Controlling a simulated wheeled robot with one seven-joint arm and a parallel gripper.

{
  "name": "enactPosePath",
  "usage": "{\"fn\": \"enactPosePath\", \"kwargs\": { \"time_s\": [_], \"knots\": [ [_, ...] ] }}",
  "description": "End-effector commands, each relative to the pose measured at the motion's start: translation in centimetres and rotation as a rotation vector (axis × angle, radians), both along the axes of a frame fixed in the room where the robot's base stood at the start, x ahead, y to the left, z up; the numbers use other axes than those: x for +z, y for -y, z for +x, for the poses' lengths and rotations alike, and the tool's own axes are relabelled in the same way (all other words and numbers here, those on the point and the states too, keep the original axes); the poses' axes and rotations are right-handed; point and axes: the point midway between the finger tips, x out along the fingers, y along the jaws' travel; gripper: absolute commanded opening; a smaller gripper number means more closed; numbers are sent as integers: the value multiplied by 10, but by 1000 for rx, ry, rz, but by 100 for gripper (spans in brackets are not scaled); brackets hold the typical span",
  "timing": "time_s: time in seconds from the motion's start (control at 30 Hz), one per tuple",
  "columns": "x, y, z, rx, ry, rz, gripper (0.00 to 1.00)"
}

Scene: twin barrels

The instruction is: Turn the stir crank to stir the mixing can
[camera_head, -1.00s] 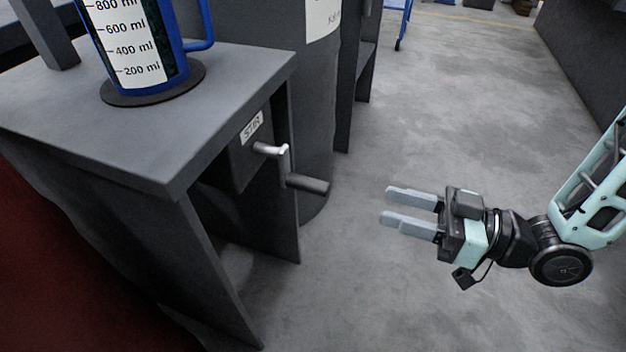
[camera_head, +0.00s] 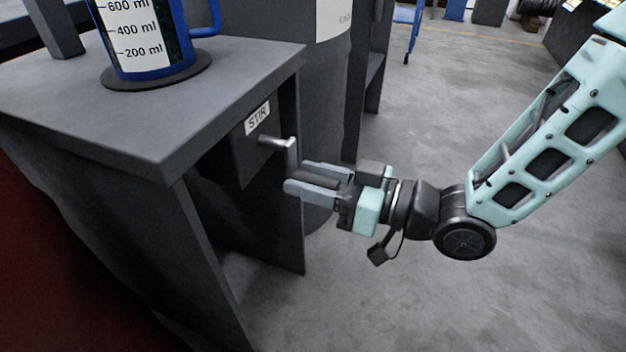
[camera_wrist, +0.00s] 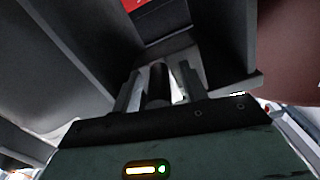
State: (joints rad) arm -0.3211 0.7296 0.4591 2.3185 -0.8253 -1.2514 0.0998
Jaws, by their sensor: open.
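The stir crank (camera_head: 284,146) sticks out from a dark box with a STIR label (camera_head: 257,118) under the table top. Its silver arm runs down to a dark handle (camera_head: 316,180). My gripper (camera_head: 304,178) is open, with its fingers on either side of the handle. In the wrist view the dark handle (camera_wrist: 158,82) lies between the two grey fingers, with light gaps showing beside it. The mixing can (camera_head: 140,36), blue with a white ml scale, stands upright on a dark round pad above; its top is cut off.
The grey table (camera_head: 110,115) has its edge and side panel (camera_head: 288,220) close to my gripper on the left. A large grey barrel (camera_head: 318,95) stands just behind the crank. Open concrete floor (camera_head: 440,110) lies to the right.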

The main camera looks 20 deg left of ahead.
Motion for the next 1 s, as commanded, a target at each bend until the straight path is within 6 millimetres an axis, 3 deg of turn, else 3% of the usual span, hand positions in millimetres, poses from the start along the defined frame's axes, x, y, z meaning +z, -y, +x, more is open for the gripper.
{"fn": "enactPosePath", "kwargs": {
  "time_s": [0.17, 0.3, 0.33, 1.0],
  "knots": [
    [0, 0, 0, 0, 0, 0, 43],
    [0, 0, 0, 0, 1, 0, 4],
    [0, 0, 0, 0, 1, 0, 2],
    [-1, 1, 5, -6, 65, -6, 2]
  ]
}}
